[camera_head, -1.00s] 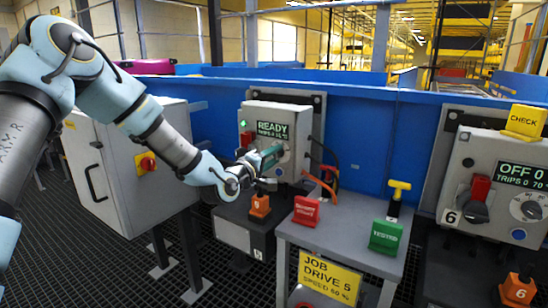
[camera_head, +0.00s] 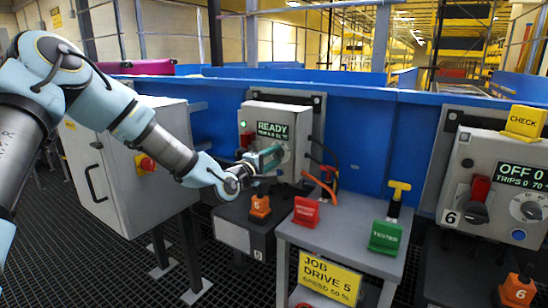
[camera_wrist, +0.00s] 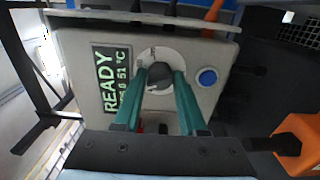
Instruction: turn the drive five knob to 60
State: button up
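The drive panel (camera_head: 270,140) is a grey box with a screen (camera_head: 272,130) reading READY. Its black knob (camera_wrist: 160,76) sits on a white round dial in the wrist view. My gripper (camera_head: 274,157) is at the front of this panel. The fingers hide part of the dial, and the knob's setting is unclear. A yellow card (camera_head: 328,278) reads JOB DRIVE 5; its speed figure is small.
A blue button (camera_wrist: 207,77) is beside the dial. A small table (camera_head: 345,240) holds a red block (camera_head: 306,211) and a green block (camera_head: 385,236). An orange tag (camera_head: 260,206) stands below the panel. Another drive panel (camera_head: 500,180) reading OFF is at right; a grey cabinet (camera_head: 135,180) is at left.

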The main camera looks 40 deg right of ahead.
jog(key=o, duration=0.4)
jog(key=v, duration=1)
jog(key=shift+a+b, duration=0.4)
